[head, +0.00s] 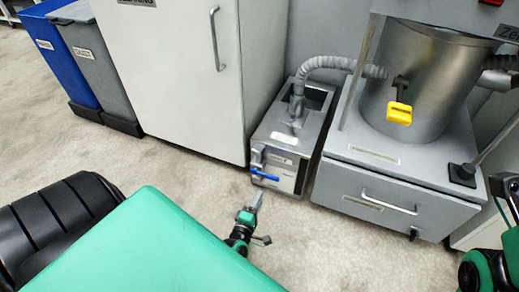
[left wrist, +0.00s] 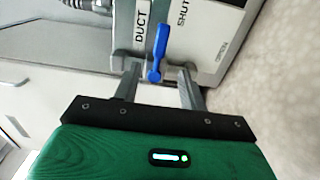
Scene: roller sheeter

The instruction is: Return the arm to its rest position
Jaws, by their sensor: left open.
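My left gripper (head: 257,202) is low in the middle of the head view, in front of the small grey duct unit. In the left wrist view its two fingers (left wrist: 160,82) are spread apart with nothing held between them. A blue lever (head: 264,175) sits on the front of that unit. It also shows in the left wrist view (left wrist: 159,48), lined up between the fingertips and beyond them, apart from both as far as I can tell. My right arm's green and black parts show at the right edge of the head view, but its gripper is out of sight.
The grey duct unit (head: 311,103) with a ribbed hose stands beside a white cabinet (head: 178,75). To the right is a machine with a metal drum (head: 440,75), a yellow handle (head: 399,112) and a drawer (head: 385,200). Blue (head: 58,58) and grey bins (head: 103,75) stand left. Carpet is clear between.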

